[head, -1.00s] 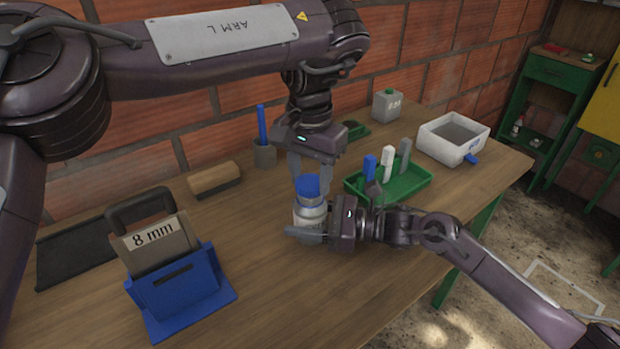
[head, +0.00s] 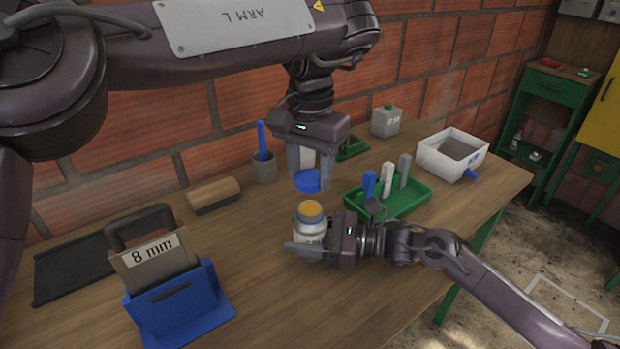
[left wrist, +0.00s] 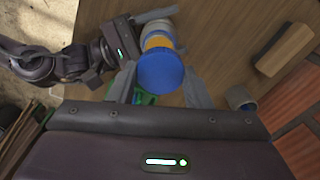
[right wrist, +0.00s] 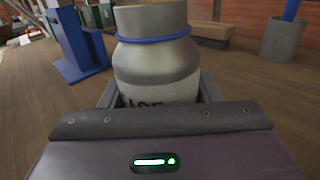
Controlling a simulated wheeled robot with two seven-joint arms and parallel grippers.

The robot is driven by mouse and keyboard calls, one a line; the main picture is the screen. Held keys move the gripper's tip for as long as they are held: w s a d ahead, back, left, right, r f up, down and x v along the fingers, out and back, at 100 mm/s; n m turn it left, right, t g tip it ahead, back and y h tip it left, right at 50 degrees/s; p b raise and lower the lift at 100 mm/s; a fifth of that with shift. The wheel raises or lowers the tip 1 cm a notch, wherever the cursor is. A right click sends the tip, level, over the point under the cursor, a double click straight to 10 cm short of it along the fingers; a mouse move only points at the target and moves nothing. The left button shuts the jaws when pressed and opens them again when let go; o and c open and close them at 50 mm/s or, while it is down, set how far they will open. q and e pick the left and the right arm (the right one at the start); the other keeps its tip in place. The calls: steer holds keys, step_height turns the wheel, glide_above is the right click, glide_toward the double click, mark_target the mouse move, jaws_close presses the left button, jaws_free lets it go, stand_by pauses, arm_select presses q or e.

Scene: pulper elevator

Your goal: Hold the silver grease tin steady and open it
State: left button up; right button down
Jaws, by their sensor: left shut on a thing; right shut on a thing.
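The silver grease tin (head: 309,228) stands upright on the bench in the head view, its mouth uncovered and orange-yellow grease showing inside. My right gripper (head: 312,247) is shut around the tin's body. In the right wrist view the tin (right wrist: 157,70) sits between the fingers, with a blue ring around its neck. My left gripper (head: 309,178) is shut on the blue lid (head: 307,181) and holds it above and behind the tin, apart from it. In the left wrist view the lid (left wrist: 161,71) sits between the fingertips and partly hides the tin.
A green tray (head: 405,200) with upright blue, white and grey items is right of the tin. A blue holder (head: 180,305) with an 8 mm plate stands front left. A wooden block (head: 214,194), grey cup (head: 264,168) and white bin (head: 452,153) are farther back.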

steer(key=shift+c, duration=2)
jaws_free()
steer(key=shift+d, duration=0.1)
